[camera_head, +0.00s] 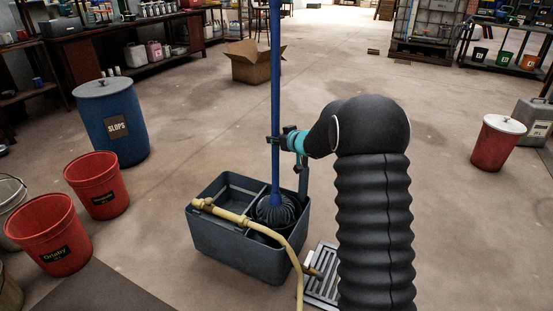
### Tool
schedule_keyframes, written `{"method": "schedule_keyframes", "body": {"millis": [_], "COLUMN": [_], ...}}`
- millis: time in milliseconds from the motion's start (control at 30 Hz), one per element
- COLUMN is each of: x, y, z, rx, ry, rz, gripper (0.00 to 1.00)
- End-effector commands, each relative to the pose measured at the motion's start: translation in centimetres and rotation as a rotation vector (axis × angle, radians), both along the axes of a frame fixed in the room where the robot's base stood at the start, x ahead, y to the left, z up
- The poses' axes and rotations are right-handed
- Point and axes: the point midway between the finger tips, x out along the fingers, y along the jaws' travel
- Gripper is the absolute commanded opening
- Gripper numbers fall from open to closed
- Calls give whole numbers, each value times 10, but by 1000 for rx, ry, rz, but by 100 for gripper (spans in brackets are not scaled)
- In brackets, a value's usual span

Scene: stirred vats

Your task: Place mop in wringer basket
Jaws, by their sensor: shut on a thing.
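The mop (276,95) has a long blue handle that stands about upright in the middle of the view. My gripper (277,140) is shut on the handle, above the grey bucket (240,252). The mop's dark head is low, at the right compartment of the bucket, where the round dark ribbed wringer basket (275,210) shows. The handle's lower end meets the ribbed part. I cannot tell the mop strands from the basket, or how deep the head sits. My black ribbed arm covers the area right of the bucket.
A yellow hose (245,221) lies across the bucket's front rim and hangs to the floor by a drain grate (322,283). Red buckets (97,185) and a blue slops drum (110,120) stand left. A cardboard box (252,63) stands behind. The floor at right is mostly clear.

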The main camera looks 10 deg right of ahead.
Motion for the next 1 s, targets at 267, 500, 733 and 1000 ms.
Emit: {"method": "schedule_keyframes", "body": {"millis": [267, 500, 733, 1000], "x": [0, 1, 1, 0], "y": [0, -1, -1, -1], "z": [-34, -48, -48, -54], "rx": [2, 1, 1, 1], "ry": [-1, -4, -4, 0], "rz": [-1, -1, -1, -1], "gripper": [0, 0, 0, 53]}}
